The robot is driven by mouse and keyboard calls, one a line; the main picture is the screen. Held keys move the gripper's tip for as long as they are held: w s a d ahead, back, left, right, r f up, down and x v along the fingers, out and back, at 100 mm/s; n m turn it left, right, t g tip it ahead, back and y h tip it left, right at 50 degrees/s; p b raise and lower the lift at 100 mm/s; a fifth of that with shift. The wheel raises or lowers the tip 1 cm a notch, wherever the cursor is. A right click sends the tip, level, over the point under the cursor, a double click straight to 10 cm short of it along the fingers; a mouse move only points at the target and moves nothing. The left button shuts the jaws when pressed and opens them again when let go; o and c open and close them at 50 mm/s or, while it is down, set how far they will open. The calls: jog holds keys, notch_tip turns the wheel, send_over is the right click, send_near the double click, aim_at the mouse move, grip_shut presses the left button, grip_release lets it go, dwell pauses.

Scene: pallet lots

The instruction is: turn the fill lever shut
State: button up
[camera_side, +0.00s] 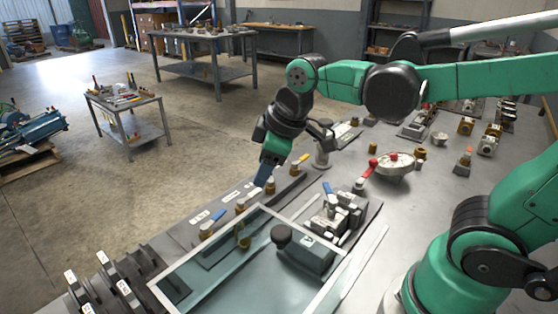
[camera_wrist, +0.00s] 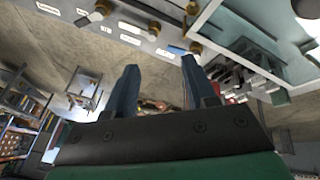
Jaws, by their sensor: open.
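Several valves with brass bodies and coloured levers stand along a grey labelled strip (camera_side: 225,203) at the bench's edge. One has a blue lever (camera_side: 216,216), and one farther along has a yellow lever (camera_side: 301,159). The labels are too small to read, so I cannot tell which lever is the fill lever. My gripper (camera_side: 263,181) points down above the strip, close to a valve in the middle of the row. In the wrist view my gripper (camera_wrist: 158,68) has its two dark fingers apart with nothing between them. The strip and brass valves (camera_wrist: 154,29) show beyond the fingertips.
A glass-walled tank (camera_side: 212,265) stands in front of the strip. A valve block with a blue lever (camera_side: 328,188) and a red-handled valve (camera_side: 371,166) stand farther right. A round pale wheel (camera_side: 396,165) and small brass fittings stand behind. Open floor lies left of the bench.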

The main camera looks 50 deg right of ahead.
jog(key=shift+s+d+f+m+t, duration=0.3)
jog(key=shift+s+m, duration=0.3)
jog(key=shift+m, duration=0.55)
jog(key=shift+s+d+f+m+t, duration=0.25)
jog(key=shift+s+m+t, duration=0.3)
jog(key=shift+m, duration=0.65)
jog(key=shift+s+d+f+m+t, duration=0.25)
jog(key=shift+s+m, duration=0.45)
jog(key=shift+m, duration=0.45)
jog(key=shift+a, duration=0.1)
jog(key=n+g, duration=0.7)
jog(key=n, duration=1.3)
send_over(219, 213)
notch_tip(219, 213, down, 3)
jog(key=shift+f, duration=2.95)
